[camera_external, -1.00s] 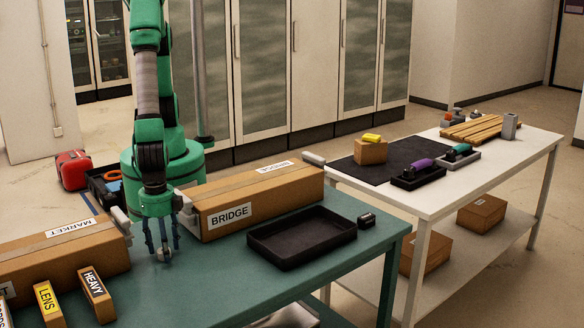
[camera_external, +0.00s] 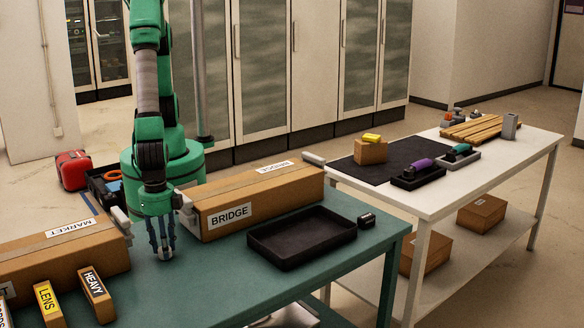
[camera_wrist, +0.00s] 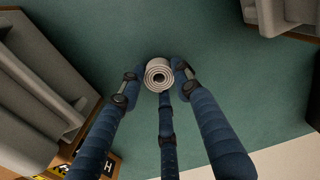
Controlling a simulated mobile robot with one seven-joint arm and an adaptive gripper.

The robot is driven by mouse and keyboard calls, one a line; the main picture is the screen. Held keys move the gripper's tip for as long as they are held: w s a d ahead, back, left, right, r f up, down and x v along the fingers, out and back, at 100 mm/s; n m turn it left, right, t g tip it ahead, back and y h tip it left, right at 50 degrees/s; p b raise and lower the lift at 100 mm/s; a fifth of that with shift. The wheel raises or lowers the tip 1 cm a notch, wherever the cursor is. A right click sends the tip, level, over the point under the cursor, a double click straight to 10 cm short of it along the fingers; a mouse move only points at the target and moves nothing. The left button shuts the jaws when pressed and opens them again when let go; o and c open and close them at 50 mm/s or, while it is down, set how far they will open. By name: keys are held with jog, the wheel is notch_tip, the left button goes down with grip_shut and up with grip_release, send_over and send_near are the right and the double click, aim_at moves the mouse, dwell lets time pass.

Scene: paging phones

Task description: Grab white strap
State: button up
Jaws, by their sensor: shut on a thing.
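The white strap (camera_wrist: 158,67) is a small rolled coil in the wrist view, seen end-on with its spiral showing. My gripper (camera_wrist: 160,80) has blue fingers closed around the coil, touching it at the sides and below. In the external view my gripper (camera_external: 162,243) points straight down at the green table (camera_external: 190,290), between two long cardboard boxes. I cannot tell whether the coil still touches the table.
The BRIDGE box (camera_external: 265,202) stands close right of my gripper, the MARKET box (camera_external: 70,255) close left. LENS (camera_external: 48,303) and HEAVY (camera_external: 95,295) boxes are front left. An empty black tray (camera_external: 255,249) lies right. The table front is clear.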

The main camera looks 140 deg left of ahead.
notch_tip(320, 180, up, 10)
jog(key=p, duration=0.2)
jog(key=shift+f, duration=0.2)
